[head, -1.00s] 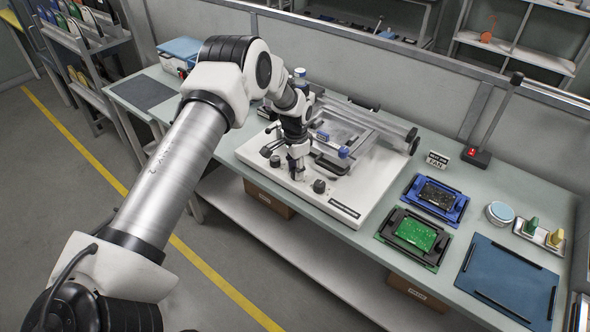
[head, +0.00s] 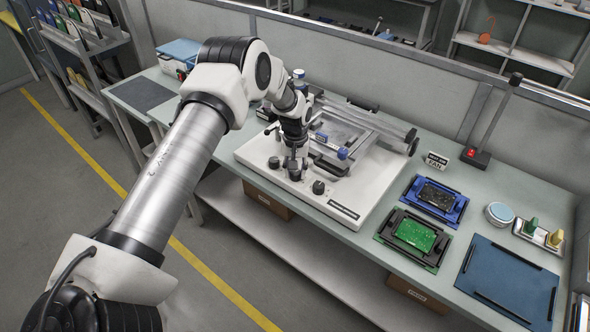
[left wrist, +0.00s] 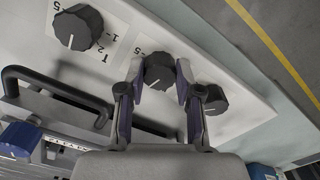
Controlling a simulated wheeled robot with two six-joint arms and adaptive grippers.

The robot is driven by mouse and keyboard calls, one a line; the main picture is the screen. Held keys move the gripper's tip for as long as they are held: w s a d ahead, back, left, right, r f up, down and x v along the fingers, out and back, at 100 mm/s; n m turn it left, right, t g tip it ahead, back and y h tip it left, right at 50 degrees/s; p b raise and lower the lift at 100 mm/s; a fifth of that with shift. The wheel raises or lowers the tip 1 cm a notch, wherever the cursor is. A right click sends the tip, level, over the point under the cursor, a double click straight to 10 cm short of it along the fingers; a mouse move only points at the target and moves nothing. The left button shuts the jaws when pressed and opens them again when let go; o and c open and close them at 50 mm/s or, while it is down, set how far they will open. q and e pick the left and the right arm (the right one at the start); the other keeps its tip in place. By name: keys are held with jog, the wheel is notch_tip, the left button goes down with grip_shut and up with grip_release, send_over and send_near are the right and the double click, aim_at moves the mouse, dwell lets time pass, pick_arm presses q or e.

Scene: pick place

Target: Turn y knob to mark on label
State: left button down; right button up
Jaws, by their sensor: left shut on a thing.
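My left gripper (head: 294,174) is over the front of a white machine base (head: 255,150). In the left wrist view its fingers (left wrist: 158,80) are shut on the sides of the middle black knob (left wrist: 158,68). A short white pointer line shows on that knob, slanting toward the lower left. Part of a printed scale (left wrist: 139,50) shows beside it; the rest is hidden or too small to read. Another black knob (left wrist: 78,27) with a numbered scale is at the upper left, and a third knob (left wrist: 210,98) is at the right. The right gripper is out of view.
A black bar handle (left wrist: 55,85) and a blue-tipped part (left wrist: 20,138) stand close to the fingers. On the bench, a blue tray (head: 462,204), a green board (head: 415,234) and a blue mat (head: 510,285) lie to the right.

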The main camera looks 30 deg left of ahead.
aim_at(296, 172)
pick_arm(q)
jog(key=shift+s+d+f+n, duration=0.1)
jog(key=shift+n, duration=0.5)
jog(key=shift+s+f+n, duration=0.1)
jog(key=shift+n, duration=0.5)
jog(key=c, duration=0.9)
grip_release()
jog(key=shift+o, duration=0.6)
jog(key=shift+w, duration=0.25)
notch_tip(296, 172, up, 12)
